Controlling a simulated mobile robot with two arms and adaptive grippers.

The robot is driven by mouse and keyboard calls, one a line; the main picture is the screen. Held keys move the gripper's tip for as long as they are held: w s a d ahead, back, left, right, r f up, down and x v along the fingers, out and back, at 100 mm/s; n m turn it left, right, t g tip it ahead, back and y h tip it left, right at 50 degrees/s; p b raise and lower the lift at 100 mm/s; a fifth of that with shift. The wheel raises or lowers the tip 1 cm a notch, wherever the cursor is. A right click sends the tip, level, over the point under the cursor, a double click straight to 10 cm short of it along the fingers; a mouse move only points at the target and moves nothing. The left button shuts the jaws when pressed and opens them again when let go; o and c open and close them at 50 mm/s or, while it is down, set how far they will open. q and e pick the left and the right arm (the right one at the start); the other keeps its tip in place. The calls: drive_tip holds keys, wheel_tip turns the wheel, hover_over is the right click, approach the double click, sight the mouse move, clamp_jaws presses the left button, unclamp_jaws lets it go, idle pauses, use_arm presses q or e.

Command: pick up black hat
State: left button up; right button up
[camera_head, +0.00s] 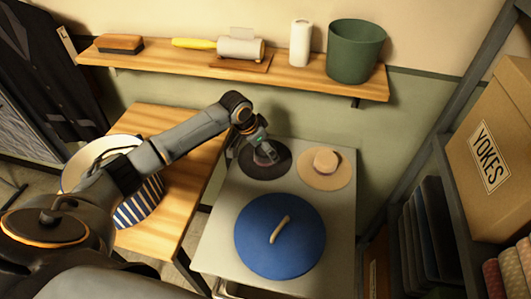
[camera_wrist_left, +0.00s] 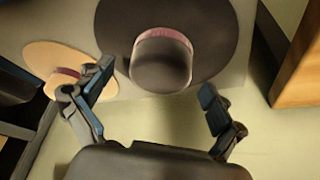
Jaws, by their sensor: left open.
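The black hat (camera_head: 279,167) lies on the back left of a light grey table, partly hidden by my left gripper (camera_head: 262,152) just above it. In the left wrist view the black hat (camera_wrist_left: 160,62) shows a dark round brim and a crown with a reddish band. My left gripper (camera_wrist_left: 150,103) is open there, its two fingers spread to either side of the crown's near side, with nothing between them that I can see gripped. My right gripper is in neither view.
A shelf (camera_head: 180,62) with a green pot (camera_head: 354,50) runs above. A wooden table (camera_head: 180,128) stands left; a box (camera_head: 492,150) sits on a rack at right.

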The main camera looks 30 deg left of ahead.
use_arm(q)
drive_tip(key=shift+w+d+f, duration=0.15)
drive_tip(key=shift+w+f, duration=0.1)
drive_tip(key=shift+f, duration=0.3)
drive_tip(key=shift+w+f, duration=0.1)
drive_tip(key=shift+f, duration=0.1)
drive_tip(key=c, duration=1.3)
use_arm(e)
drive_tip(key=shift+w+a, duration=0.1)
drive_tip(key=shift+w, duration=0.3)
